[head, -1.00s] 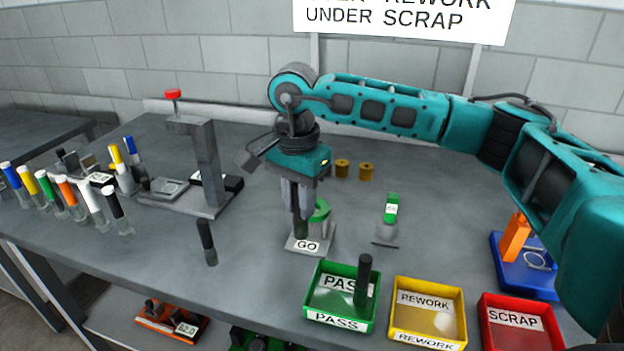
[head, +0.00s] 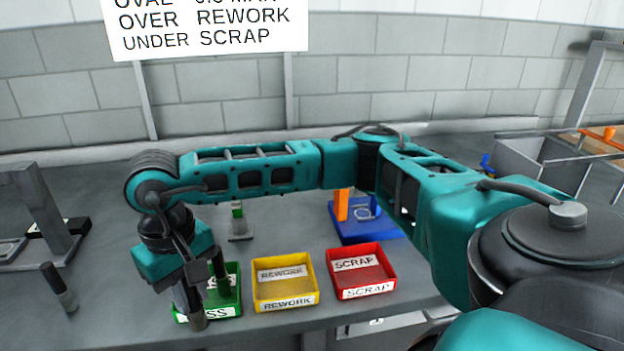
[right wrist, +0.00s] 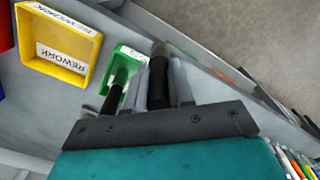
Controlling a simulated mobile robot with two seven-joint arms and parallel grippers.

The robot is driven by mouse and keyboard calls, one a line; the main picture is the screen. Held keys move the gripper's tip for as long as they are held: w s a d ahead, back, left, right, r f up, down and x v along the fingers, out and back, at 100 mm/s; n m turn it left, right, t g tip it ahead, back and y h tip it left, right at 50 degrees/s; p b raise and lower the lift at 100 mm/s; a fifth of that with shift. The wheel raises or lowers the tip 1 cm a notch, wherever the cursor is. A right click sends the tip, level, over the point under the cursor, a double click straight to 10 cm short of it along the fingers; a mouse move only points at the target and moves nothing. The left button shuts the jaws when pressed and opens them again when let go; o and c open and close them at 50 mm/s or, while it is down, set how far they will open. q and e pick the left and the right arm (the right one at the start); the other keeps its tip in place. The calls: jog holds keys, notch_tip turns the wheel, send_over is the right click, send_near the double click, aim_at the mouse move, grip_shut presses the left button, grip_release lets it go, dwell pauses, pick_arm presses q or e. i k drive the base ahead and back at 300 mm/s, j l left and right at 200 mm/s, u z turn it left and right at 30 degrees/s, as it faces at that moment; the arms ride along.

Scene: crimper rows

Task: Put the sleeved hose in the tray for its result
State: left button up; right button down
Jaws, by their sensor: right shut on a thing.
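My right gripper (head: 190,297) is at the lower left of the head view, pointing down and shut on a dark sleeved hose (head: 197,319). The held hose (right wrist: 158,82) stands between the two fingers in the right wrist view. The green PASS tray (head: 238,292) is partly hidden behind the gripper. Another dark hose (head: 218,266) stands in that tray; it also shows in the wrist view (right wrist: 115,90). The held hose overlaps the tray in the head view; I cannot tell its height. The yellow REWORK tray (head: 257,296) and red SCRAP tray (head: 391,268) look empty. My left gripper is out of view.
A blue tray (head: 372,232) with an orange part lies behind the SCRAP tray. A small green-topped fixture (head: 238,222) stands behind the PASS and REWORK trays. A grey stand (head: 42,205) and a dark hose (head: 58,287) on a clear base are at left.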

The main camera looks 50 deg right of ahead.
aim_at(283, 285)
jog(key=z, duration=1.15)
jog(key=i+l+z, duration=0.2)
jog(key=i, duration=0.25)
jog(key=j, duration=0.1)
